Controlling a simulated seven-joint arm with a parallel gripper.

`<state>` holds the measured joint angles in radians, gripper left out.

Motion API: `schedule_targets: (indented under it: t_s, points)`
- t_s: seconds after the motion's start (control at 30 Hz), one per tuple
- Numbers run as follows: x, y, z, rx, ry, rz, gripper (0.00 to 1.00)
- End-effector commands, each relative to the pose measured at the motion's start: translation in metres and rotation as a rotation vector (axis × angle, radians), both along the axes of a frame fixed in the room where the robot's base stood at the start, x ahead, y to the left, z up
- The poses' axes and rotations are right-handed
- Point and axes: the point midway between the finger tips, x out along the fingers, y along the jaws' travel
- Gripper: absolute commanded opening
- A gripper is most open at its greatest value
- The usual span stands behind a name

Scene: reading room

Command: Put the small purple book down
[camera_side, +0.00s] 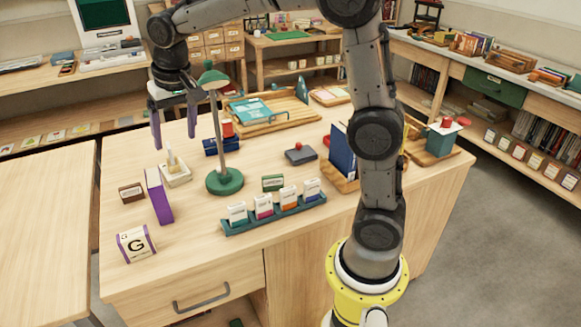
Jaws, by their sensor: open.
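The small purple book (159,196) stands upright on the wooden table at the left, resting on the tabletop. My gripper (173,140) is above and behind it, fingers pointing down and spread apart, with nothing between them. The fingers are clear of the book.
A teal rack (272,218) holds several small cards. A blue book (343,152) stands near my arm. The table's front left is mostly clear.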

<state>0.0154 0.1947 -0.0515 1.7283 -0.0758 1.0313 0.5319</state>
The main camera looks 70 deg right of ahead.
Motion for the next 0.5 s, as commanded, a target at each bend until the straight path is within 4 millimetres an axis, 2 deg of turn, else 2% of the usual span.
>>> schedule_targets:
  t_s: [0.03, 0.2, 0.33, 0.5]
  points:
    - [-0.023, 0.002, 0.011, -0.004, -0.021, 0.036, 0.8]
    - [-0.094, 0.008, 0.028, -0.024, -0.078, 0.167, 0.8]
    - [-0.148, 0.012, 0.029, -0.046, -0.123, 0.265, 0.8]
    - [-0.211, 0.017, 0.013, -0.079, -0.178, 0.383, 0.8]
